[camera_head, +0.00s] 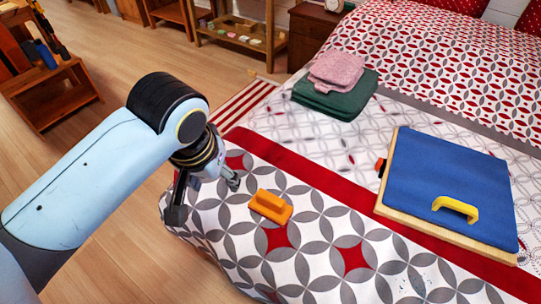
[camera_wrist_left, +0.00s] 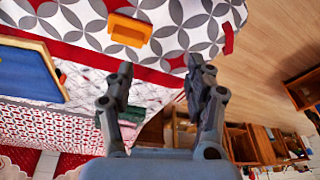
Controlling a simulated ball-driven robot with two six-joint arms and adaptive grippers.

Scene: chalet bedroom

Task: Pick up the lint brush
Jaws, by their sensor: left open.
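An orange block-like thing, which I take for the lint brush (camera_head: 270,206), lies on the patterned bed cover near the bed's front edge. It also shows at the top of the left wrist view (camera_wrist_left: 130,28). My left gripper (camera_head: 205,190) is open and empty, to the left of the brush and apart from it, by the bed's left edge. In the left wrist view its two fingers (camera_wrist_left: 160,68) stand apart, with nothing between them. My right gripper is not in view.
A blue-topped board (camera_head: 440,180) with a yellow handle-shaped piece (camera_head: 456,207) lies on the bed at right. Folded green cloth (camera_head: 335,100) and pink cloth (camera_head: 337,70) lie further back. Wooden shelves (camera_head: 50,90) stand at far left. The bed cover around the brush is clear.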

